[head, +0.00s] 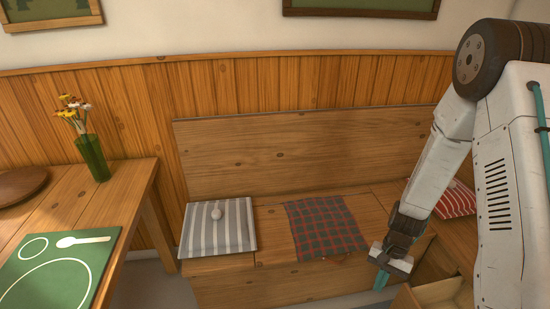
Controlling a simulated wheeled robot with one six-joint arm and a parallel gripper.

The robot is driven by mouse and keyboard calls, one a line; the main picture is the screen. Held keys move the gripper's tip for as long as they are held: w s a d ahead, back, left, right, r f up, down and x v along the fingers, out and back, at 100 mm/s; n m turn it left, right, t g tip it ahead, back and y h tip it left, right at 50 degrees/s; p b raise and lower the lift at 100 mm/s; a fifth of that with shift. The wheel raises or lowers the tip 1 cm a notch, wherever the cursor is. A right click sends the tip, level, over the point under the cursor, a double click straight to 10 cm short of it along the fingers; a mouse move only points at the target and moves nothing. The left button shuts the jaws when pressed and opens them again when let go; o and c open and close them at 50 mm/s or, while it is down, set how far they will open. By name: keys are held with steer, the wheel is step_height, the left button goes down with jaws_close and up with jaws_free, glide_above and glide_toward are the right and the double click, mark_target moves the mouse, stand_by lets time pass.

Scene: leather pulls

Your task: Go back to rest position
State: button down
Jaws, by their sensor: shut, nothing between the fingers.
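My gripper (385,268) is at the lower right of the head view, in front of the bench seat and just right of the checked cushion. It is shut and empty. My white arm reaches down to it from the upper right and hides part of the bench's right end. The wooden bench (290,152) stands against the wall, with a tall plank back. A dark checked cushion (325,228) lies in the middle.
A red striped cushion (456,199) shows behind my arm at right. An open wooden compartment or drawer (440,291) is at the lower right, close to my gripper. A table (130,190) at left holds a green placemat (92,262) and a vase of flowers (92,158).

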steer(key=s+a+r+n+t+h, duration=0.1)
steer(key=s+r, duration=0.4)
steer(key=r, duration=0.8)
steer(key=s+a+r+n+t, duration=0.1)
steer(key=s+r, duration=0.5)
steer(key=r, duration=0.7)
steer(key=s+a+r+n+t+h, duration=0.1)
steer(key=s+r+n, duration=0.4)
steer(key=r, duration=0.8)
steer(key=shift+s+a+r+t+h, duration=0.3)
steer(key=shift+s+a+t, duration=0.15)
steer(key=shift+s+t, duration=0.4)
